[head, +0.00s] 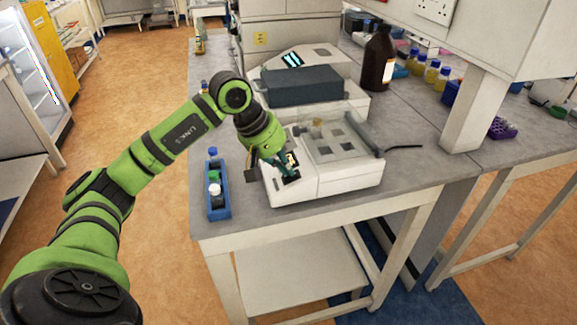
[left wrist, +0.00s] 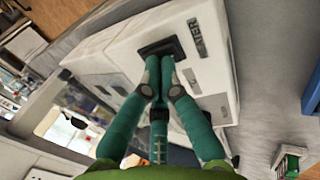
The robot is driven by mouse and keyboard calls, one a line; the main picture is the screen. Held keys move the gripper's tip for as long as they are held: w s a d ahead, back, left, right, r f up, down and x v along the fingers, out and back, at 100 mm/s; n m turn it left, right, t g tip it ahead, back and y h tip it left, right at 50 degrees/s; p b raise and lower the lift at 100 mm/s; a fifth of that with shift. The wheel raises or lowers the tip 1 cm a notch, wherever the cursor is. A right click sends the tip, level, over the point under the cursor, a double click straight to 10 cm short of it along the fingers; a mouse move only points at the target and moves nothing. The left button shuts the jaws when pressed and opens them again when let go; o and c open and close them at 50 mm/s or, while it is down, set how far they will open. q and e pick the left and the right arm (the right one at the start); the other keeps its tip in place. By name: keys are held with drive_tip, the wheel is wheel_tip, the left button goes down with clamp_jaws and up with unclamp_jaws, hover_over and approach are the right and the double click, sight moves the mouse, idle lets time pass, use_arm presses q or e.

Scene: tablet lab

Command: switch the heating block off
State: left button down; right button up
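The heating block (head: 335,183) is a white box near the front edge of the bench, with a grey top plate and square openings. In the left wrist view, its white housing (left wrist: 122,57) carries a dark label ending in "ATER" and a black switch (left wrist: 160,45). My left gripper (head: 289,170) is at the block's front left corner. In the left wrist view its teal fingers (left wrist: 160,64) are together, with nothing seen between them. Their tips are at the switch's lower edge and hide part of it; I cannot tell whether they touch it. My right gripper is not in view.
A blue rack (head: 218,205) with small bottles stands left of the block. Behind the block is a white instrument (head: 343,88) with a dark top and a lit display. A brown bottle (head: 377,62) stands at the back right. A black cable (head: 402,147) runs right.

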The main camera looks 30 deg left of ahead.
use_arm(q)
drive_tip(key=shift+d, duration=0.1)
drive_tip(key=shift+r, duration=0.3)
drive_tip(key=r, duration=0.1)
drive_tip(key=r+p, duration=0.1)
drive_tip(key=r, duration=0.1)
drive_tip(key=r+p, duration=0.1)
drive_tip(key=shift+s+a+r, duration=0.2)
drive_tip(key=shift+s+a, duration=0.15)
drive_tip(key=w+d+r+b+v, duration=0.1)
drive_tip(key=v, duration=0.7)
drive_tip(key=shift+r, duration=0.3)
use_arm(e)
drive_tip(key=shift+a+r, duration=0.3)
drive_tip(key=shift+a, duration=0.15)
